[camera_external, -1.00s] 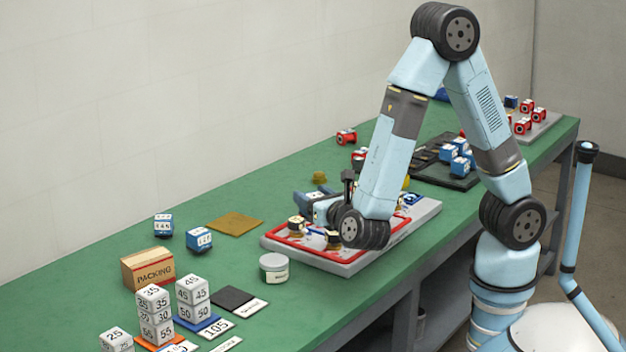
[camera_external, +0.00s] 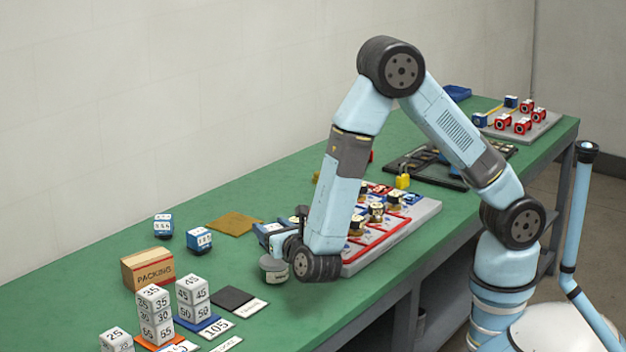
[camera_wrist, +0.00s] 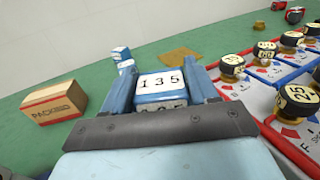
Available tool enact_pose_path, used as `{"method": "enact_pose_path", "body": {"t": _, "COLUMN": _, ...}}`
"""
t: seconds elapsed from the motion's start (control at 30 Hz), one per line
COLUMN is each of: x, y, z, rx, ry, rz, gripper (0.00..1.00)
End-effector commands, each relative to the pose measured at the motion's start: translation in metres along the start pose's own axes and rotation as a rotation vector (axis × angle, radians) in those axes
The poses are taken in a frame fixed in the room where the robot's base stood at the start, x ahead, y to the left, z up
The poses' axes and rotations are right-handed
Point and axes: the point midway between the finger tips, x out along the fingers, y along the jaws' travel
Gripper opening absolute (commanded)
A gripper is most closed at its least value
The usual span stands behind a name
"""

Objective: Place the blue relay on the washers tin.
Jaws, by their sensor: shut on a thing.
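My gripper (camera_external: 268,232) is shut on a blue relay (camera_wrist: 160,84) with a white top marked 135, seen between the two blue fingers in the wrist view. In the external view the fingers and wrist mostly hide the relay. A round tin with a grey lid (camera_external: 272,264) stands on the green bench, just below and in front of my gripper. It is partly covered by my wrist, and its label cannot be read. The gripper appears above the tin's height; the exact gap cannot be told. The tin does not show in the wrist view.
Two blue blocks (camera_external: 163,226) (camera_external: 199,239) and a brown mat (camera_external: 235,223) lie at the left. A packing box (camera_external: 147,266) stands near stacked number cubes (camera_external: 155,316). A red-framed board (camera_external: 385,240) with several knobs is right of my gripper.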

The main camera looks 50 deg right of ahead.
Motion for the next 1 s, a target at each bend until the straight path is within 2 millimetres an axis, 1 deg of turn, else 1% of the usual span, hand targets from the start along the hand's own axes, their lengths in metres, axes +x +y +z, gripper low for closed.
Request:
{"method": "enact_pose_path", "body": {"t": 0.03, "x": 0.000, "y": 0.000, "z": -0.008, "rx": -0.004, "ry": 0.001, "rz": 0.000, "gripper": 0.23}}
{"method": "enact_pose_path", "body": {"t": 0.1, "x": 0.000, "y": 0.000, "z": -0.016, "rx": -0.003, "ry": 0.000, "rz": 0.000, "gripper": 0.23}}
{"method": "enact_pose_path", "body": {"t": 0.2, "x": -0.001, "y": 0.000, "z": -0.023, "rx": -0.002, "ry": 0.000, "rz": 0.001, "gripper": 0.23}}
{"method": "enact_pose_path", "body": {"t": 0.53, "x": -0.001, "y": 0.000, "z": -0.025, "rx": 0.000, "ry": 0.000, "rz": 0.001, "gripper": 0.23}}
{"method": "enact_pose_path", "body": {"t": 0.57, "x": -0.001, "y": 0.000, "z": -0.025, "rx": 0.000, "ry": 0.000, "rz": 0.001, "gripper": 0.60}}
{"method": "enact_pose_path", "body": {"t": 0.8, "x": -0.001, "y": 0.000, "z": -0.025, "rx": 0.000, "ry": 0.000, "rz": 0.001, "gripper": 0.83}}
{"method": "enact_pose_path", "body": {"t": 1.0, "x": -0.001, "y": 0.000, "z": -0.025, "rx": 0.000, "ry": 0.000, "rz": 0.001, "gripper": 0.84}}
